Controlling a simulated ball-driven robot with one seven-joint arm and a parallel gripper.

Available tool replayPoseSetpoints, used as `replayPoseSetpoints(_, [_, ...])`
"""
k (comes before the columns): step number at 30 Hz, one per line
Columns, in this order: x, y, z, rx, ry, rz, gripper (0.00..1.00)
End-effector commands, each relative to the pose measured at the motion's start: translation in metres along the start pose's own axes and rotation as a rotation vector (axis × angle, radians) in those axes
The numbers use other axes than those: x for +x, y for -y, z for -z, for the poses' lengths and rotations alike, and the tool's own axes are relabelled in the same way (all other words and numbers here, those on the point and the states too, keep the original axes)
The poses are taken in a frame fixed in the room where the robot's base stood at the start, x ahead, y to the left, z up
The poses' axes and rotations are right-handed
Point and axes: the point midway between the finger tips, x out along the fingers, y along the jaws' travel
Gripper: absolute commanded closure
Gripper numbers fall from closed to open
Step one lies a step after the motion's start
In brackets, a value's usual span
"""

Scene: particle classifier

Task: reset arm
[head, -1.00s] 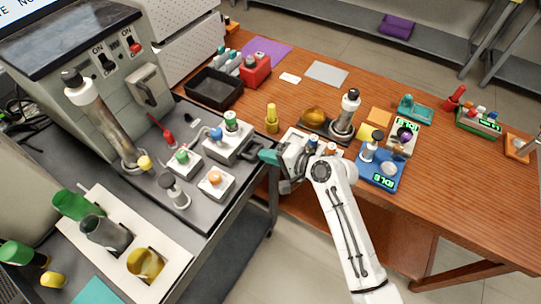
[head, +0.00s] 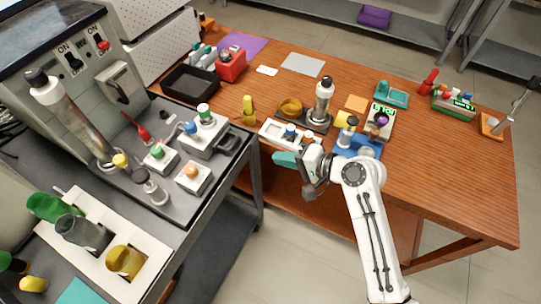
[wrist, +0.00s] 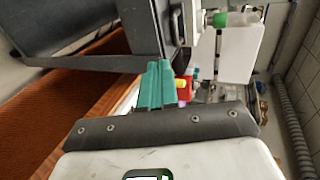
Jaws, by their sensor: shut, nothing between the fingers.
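My gripper (head: 287,159) is at the end of my white arm, in front of the wooden table's front edge and to the right of the grey cart. Its teal fingers point left in the head view. In the wrist view the teal fingers (wrist: 156,86) are pressed side by side, shut with nothing between them. My gripper stands apart from the grey cart's edge, with a small gap between them.
The cart top (head: 165,205) bears a grey machine (head: 70,75), small button boxes and a white bottle rack (head: 120,290). The wooden table (head: 450,180) bears a black tray (head: 190,84), a red device (head: 231,65), a blue scale (head: 366,147) and a white rack (head: 268,130). The floor in front is clear.

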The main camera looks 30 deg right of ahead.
Motion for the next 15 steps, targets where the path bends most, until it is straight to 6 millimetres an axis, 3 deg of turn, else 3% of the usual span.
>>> replayPoseSetpoints(6, [-0.0131, -0.0001, -0.0007, 0.000, 0.002, 0.000, 1.00])
replayPoseSetpoints(15, [-0.0146, -0.0046, -0.0043, -0.018, 0.007, -0.020, 1.00])
